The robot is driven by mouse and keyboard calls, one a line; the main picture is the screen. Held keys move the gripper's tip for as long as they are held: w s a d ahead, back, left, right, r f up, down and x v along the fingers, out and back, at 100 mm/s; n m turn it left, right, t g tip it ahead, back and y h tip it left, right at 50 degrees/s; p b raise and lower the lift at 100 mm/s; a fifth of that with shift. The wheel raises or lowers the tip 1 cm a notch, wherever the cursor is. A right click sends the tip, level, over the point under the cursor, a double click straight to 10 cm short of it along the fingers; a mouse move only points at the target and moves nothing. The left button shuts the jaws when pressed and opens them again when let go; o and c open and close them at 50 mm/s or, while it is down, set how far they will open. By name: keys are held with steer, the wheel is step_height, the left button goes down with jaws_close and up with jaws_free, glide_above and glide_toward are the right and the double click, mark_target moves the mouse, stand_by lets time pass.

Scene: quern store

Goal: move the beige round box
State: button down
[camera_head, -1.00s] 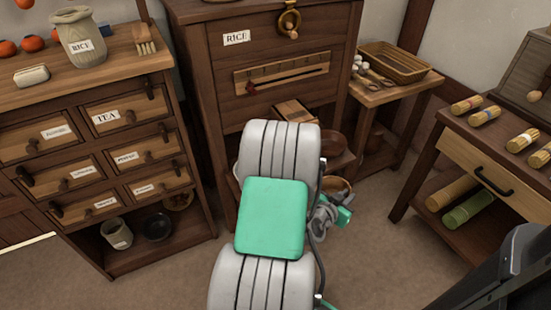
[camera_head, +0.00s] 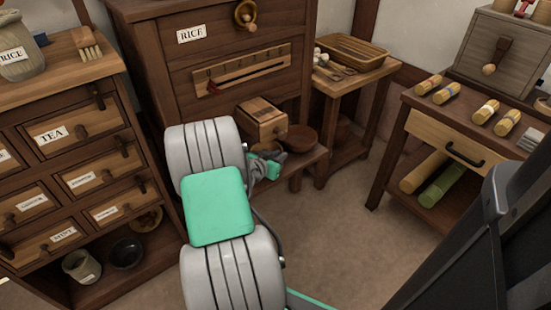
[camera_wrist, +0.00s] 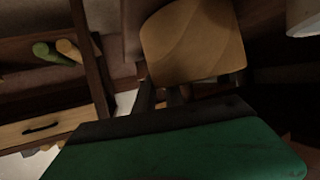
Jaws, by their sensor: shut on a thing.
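In the wrist view a tan, round-edged thing, which looks like the beige round box (camera_wrist: 190,45), fills the upper middle. It lies right at my gripper (camera_wrist: 190,92), whose dark fingers are shut on it. The picture is dark, and the exact contact is hard to see.
A tall RICE cabinet (camera_head: 220,75) stands behind my arm, with a small wooden drawer box (camera_head: 262,122) and a brown bowl (camera_head: 300,138) on its low shelf. A labelled drawer chest (camera_head: 75,130) is left, a side table (camera_head: 375,75) and a work table (camera_head: 450,135) right. Floor between is open.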

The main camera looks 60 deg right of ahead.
steer(key=shift+w+d+f, duration=0.1)
steer(key=shift+w+d, duration=0.15)
steer(key=shift+w, duration=0.25)
steer(key=shift+w+d+f, duration=0.1)
steer(key=shift+w+d, duration=0.1)
steer(key=shift+w, duration=0.25)
steer(key=shift+s+f+b, duration=0.15)
steer(key=shift+f+b, duration=0.1)
steer(key=shift+b, duration=0.35)
steer(key=shift+r, duration=0.2)
steer(key=c, duration=1.4)
jaws_free()
steer(key=shift+s+a+f, duration=0.1)
